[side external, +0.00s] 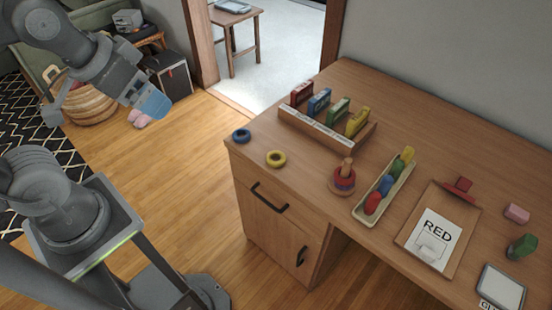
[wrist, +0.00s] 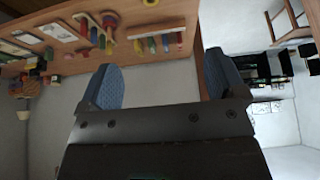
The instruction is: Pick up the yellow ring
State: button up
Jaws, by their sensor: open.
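In the wrist view the yellow ring (wrist: 150,2) is partly cut off at the top edge. My gripper (side external: 152,102) is off to the left of the desk, above the floor and well apart from the ring. Its two blue fingers (wrist: 160,78) are spread with nothing between them.
A ring stacker (side external: 342,178), a rack of coloured blocks (side external: 322,128) and a tray of coloured pieces (side external: 384,187) stand right of the ring. The desktop around the yellow ring is clear.

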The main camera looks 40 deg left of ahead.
jog(key=w+n+g, duration=0.2)
jog(key=w+n, duration=0.3)
jog(key=w, duration=0.5)
jog(key=n+g, duration=0.4)
jog(key=n, duration=0.7)
send_over(275, 160)
jog(key=f, duration=2.8)
jog(key=shift+s+d+f, duration=0.1)
jog(key=shift+d+f, duration=0.1)
jog(key=shift+f, duration=0.15)
jog(key=shift+a+f, duration=0.15)
jog(key=shift+f, duration=2.85)
jog(key=c, duration=1)
jog(key=shift+r, duration=0.1)
